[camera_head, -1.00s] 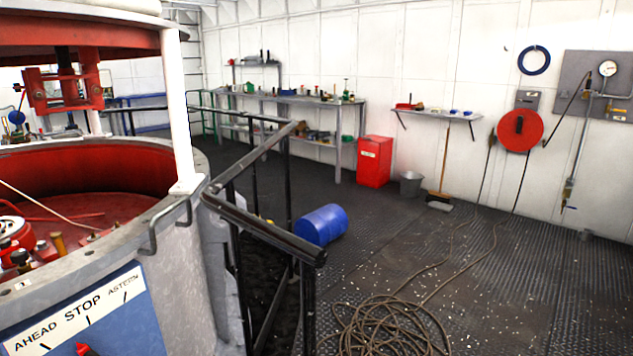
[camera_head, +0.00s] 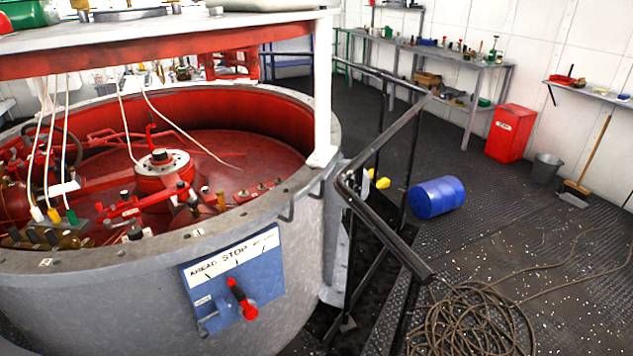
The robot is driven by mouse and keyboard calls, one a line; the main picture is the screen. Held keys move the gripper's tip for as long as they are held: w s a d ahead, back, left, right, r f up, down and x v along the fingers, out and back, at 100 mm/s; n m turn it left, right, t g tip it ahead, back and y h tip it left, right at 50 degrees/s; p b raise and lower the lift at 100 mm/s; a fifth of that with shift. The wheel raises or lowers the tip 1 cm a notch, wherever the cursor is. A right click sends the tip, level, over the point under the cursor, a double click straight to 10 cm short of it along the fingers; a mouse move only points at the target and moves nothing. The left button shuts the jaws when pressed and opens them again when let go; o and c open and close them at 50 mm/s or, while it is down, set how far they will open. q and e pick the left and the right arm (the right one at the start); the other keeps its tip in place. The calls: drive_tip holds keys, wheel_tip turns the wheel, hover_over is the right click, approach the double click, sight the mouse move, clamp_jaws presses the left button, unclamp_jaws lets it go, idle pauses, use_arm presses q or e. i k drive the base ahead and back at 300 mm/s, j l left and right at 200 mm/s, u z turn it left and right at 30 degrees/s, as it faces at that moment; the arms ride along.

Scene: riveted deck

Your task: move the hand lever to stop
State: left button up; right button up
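A white label (camera_head: 234,253) across the panel's top reads AHEAD, STOP and a third word too small to read now. Neither of my grippers shows in the view.
A black railing (camera_head: 385,225) stands right of the drum. A coiled rope (camera_head: 470,325) lies on the deck beyond it, near a blue barrel (camera_head: 437,198). A red cabinet (camera_head: 510,133) and bucket (camera_head: 545,167) stand along the wall. Open deck lies at the right.

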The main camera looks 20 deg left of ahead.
sight(251, 313)
drive_tip(key=u, duration=1.25)
